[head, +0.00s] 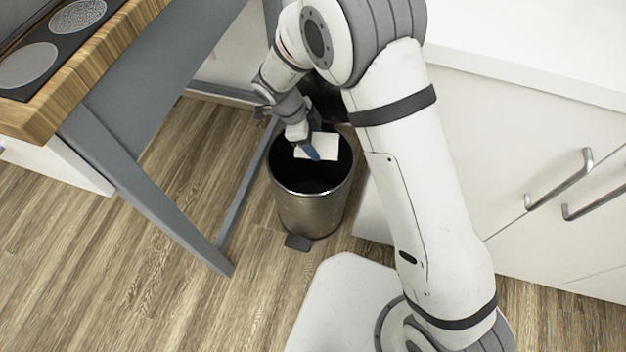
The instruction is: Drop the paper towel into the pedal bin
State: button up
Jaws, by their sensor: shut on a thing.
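The pedal bin (312,213) is a metal cylinder with a dark inside, standing open on the wooden floor in the head view. Its pedal (298,242) points toward the front. My gripper (313,150) is over the bin's mouth and is shut on the white paper towel (325,148). The towel shows as a flat white piece above the dark opening. How deep the towel sits relative to the rim is hard to tell. The back of the bin is partly hidden by my gripper and arm.
A grey-legged table (150,190) with a wooden top (120,50) stands left of the bin. White cabinets (500,150) with metal handles stand on the right. Wooden floor (130,270) is clear at the front left.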

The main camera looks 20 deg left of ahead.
jog(key=o, duration=1.1)
jog(key=shift+r, duration=0.1)
jog(key=p+v, duration=0.2)
jog(key=v, duration=0.5)
jog(key=shift+s+a+r+p, duration=0.1)
jog(key=shift+a+r+p, duration=0.15)
jog(key=shift+p, duration=0.15)
